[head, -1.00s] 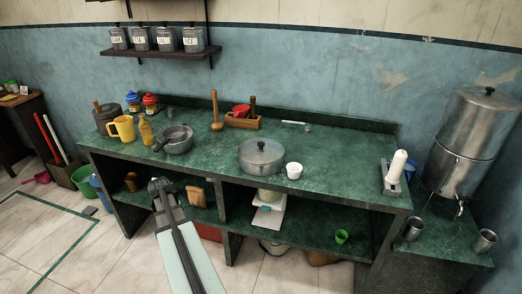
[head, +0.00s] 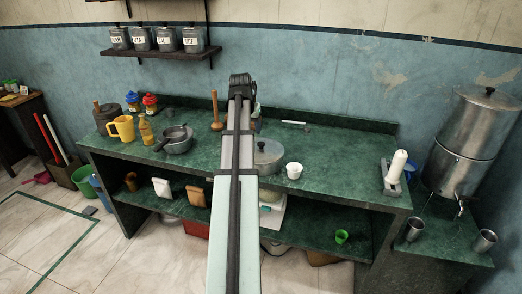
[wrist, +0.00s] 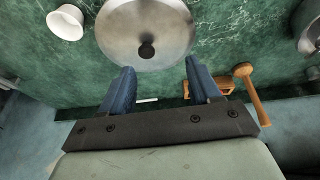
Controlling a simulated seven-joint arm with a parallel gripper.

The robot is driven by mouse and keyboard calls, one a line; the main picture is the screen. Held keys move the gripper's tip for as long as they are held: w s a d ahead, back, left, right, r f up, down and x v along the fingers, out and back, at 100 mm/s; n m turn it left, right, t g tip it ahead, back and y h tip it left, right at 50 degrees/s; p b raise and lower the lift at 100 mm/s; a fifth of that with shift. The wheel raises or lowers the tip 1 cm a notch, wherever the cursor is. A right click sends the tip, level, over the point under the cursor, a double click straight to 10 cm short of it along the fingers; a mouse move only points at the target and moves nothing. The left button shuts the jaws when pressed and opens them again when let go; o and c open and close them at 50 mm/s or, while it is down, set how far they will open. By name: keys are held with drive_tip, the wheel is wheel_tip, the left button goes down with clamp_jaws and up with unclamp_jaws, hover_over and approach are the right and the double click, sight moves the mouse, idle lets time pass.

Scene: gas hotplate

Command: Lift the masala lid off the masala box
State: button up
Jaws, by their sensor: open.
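The masala box is a round steel box on the green counter, with its steel masala lid (head: 269,154) on top; my arm hides its left part in the head view. The wrist view shows the lid (wrist: 146,20) from above, cut by the top edge, with a dark round knob (wrist: 146,48). The box below the lid is hidden there. My gripper (wrist: 158,70) is open and empty, its two blue fingers apart, with the knob just beyond the gap between the fingertips in the picture. In the head view my gripper (head: 241,80) is raised above the counter.
A white cup (head: 294,170) stands close right of the box. A steel pan (head: 177,140) is to the left. The counter (head: 340,165) right of the cup is mostly clear.

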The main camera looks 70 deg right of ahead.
wheel_tip(320, 180, up, 3)
drive_tip(key=s, duration=0.3)
hover_over(261, 143)
drive_tip(key=a, duration=0.2)
drive_tip(key=shift+m, duration=0.3)
wheel_tip(261, 143, down, 8)
drive_tip(key=shift+s+a+r, duration=0.1)
drive_tip(key=shift+r, duration=0.15)
drive_tip(key=shift+x, duration=2.8)
drive_tip(key=shift+a, duration=0.15)
drive_tip(key=shift+c, duration=0.3)
clamp_jaws()
